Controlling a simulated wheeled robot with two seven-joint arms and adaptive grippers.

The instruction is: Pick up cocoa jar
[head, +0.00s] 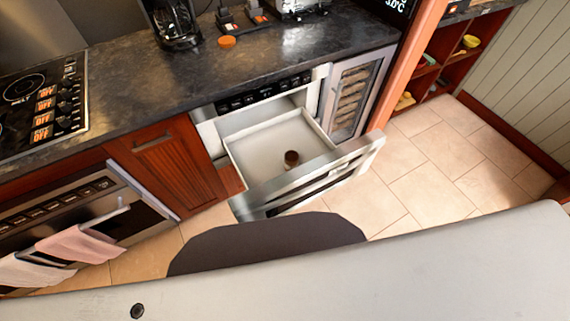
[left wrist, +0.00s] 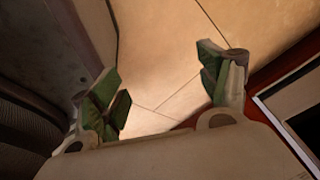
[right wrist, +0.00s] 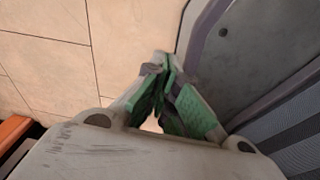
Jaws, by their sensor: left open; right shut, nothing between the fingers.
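A small dark brown round object (head: 291,158), likely the cocoa jar, sits on the floor of the pulled-out microwave drawer (head: 262,138). It is too small to read any label. My left gripper (left wrist: 165,92) is open and empty, with tiled floor visible between its green-padded fingers. My right gripper (right wrist: 162,80) is shut with its green pads together and nothing between them, in front of floor tiles. Neither gripper shows in the head view, and the brown object shows in neither wrist view.
A dark countertop (head: 180,80) holds a coffee maker (head: 173,22), an orange round item (head: 227,41) and a stove (head: 45,100). The drawer front (head: 315,178) juts over the floor. Tiled floor (head: 440,165) is clear at right.

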